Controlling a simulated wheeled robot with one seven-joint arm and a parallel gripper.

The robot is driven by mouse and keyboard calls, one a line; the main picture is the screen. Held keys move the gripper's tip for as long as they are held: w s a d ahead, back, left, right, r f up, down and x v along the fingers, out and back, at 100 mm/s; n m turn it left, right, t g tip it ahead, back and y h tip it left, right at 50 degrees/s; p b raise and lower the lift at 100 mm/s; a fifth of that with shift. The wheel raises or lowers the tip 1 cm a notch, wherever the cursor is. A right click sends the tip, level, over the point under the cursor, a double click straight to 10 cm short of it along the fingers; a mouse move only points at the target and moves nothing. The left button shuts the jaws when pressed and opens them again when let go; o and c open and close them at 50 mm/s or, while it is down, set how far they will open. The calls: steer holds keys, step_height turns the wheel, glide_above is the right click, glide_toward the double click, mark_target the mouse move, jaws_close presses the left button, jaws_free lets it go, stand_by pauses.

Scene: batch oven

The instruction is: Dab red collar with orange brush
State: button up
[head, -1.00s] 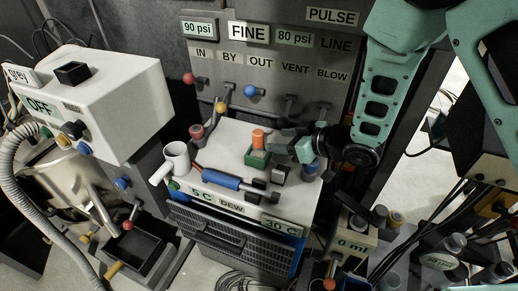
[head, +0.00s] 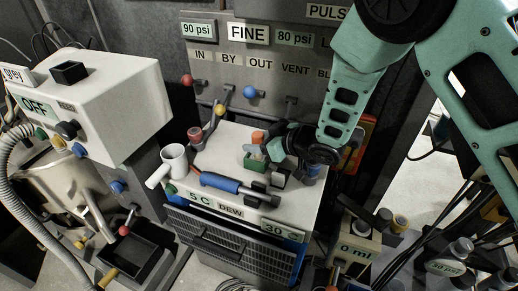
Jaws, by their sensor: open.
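The orange brush (head: 258,136) stands upright in a small green holder (head: 254,162) on top of the white-topped chiller unit. Only its orange upper part shows clearly. My gripper (head: 268,150) is open and close beside the brush, reaching in from the right. The fingers overlap the brush and holder in the view, and I cannot tell whether they touch. A red round piece (head: 195,135) that may be the red collar shows at the back left of the unit, apart from my gripper.
The valve panel (head: 300,40) rises behind. A white OFF box (head: 110,95) stands at left.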

jaws_close()
steer(key=shift+r+p, duration=3.45)
steer(key=shift+r, duration=1.1)
